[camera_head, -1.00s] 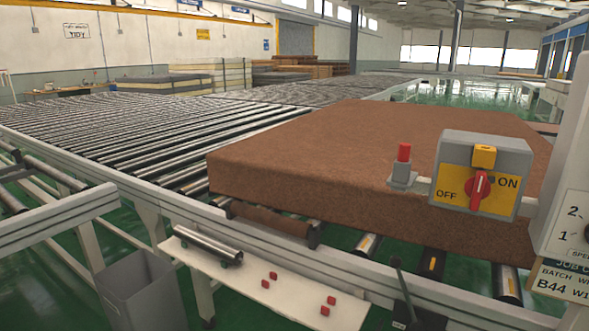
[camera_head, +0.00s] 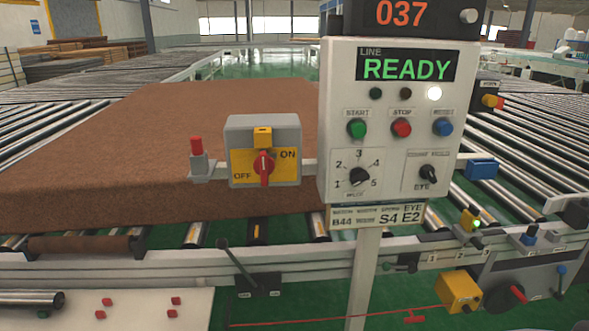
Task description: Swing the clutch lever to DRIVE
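A black lever (camera_head: 238,265) leans up and to the left from a dark base (camera_head: 258,285) on the front rail of the conveyor. Small labels sit at the left and right of that base, too small to read, so I cannot tell which side is DRIVE. A second lever with a red handle (camera_head: 518,293) shows on a dark round hub at the lower right. No view names either lever as the clutch. Neither my left nor my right gripper is in view.
The control panel (camera_head: 395,105) on a white post reads READY. A grey ON/OFF switch box (camera_head: 263,150) and a red button (camera_head: 197,146) stand before a brown mattress (camera_head: 120,140). A yellow box (camera_head: 460,292) is at lower right. A white shelf (camera_head: 130,305) holds small red blocks.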

